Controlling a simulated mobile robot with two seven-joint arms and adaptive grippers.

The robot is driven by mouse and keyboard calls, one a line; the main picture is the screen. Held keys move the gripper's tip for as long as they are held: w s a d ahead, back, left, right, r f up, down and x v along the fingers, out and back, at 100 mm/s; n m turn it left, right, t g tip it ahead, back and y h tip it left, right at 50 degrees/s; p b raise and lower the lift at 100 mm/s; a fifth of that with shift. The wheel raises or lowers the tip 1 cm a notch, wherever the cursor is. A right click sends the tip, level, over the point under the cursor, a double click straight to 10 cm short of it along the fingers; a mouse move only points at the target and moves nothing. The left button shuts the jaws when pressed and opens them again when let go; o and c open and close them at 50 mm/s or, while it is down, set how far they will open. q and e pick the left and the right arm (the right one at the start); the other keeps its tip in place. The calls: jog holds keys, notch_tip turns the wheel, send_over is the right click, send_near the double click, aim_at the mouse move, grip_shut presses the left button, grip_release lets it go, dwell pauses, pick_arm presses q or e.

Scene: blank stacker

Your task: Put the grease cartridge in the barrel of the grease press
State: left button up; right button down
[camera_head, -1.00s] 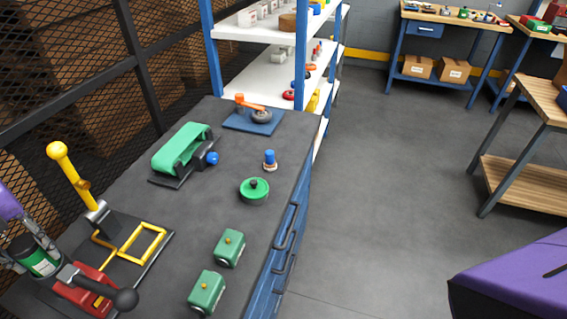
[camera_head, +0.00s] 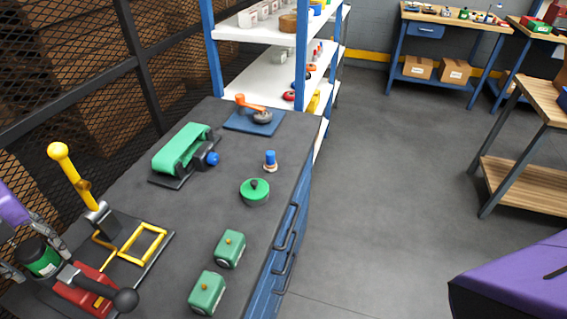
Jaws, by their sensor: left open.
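The grease cartridge (camera_head: 42,262), green with a black top and a white label, is upright at the lower left, at the left end of a red body with a black ball handle (camera_head: 92,288). This looks like the grease press. I cannot tell whether the cartridge's lower end is inside a barrel; the barrel is not clearly visible. My left gripper (camera_head: 32,250) is open, its grey fingers on either side of the cartridge's upper part. My right gripper is out of view.
A yellow-knobbed lever (camera_head: 72,172) and a yellow frame (camera_head: 143,244) stand close by. Farther along the bench are two green boxes (camera_head: 230,249), a green round pot (camera_head: 255,192), a blue-topped bottle (camera_head: 270,161) and a green belt machine (camera_head: 182,150). The bench's middle is clear.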

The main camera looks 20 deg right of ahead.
pick_arm(q)
notch_tip(320, 180, up, 11)
jog(key=shift+d+f, duration=0.1)
jog(key=shift+r, duration=0.75)
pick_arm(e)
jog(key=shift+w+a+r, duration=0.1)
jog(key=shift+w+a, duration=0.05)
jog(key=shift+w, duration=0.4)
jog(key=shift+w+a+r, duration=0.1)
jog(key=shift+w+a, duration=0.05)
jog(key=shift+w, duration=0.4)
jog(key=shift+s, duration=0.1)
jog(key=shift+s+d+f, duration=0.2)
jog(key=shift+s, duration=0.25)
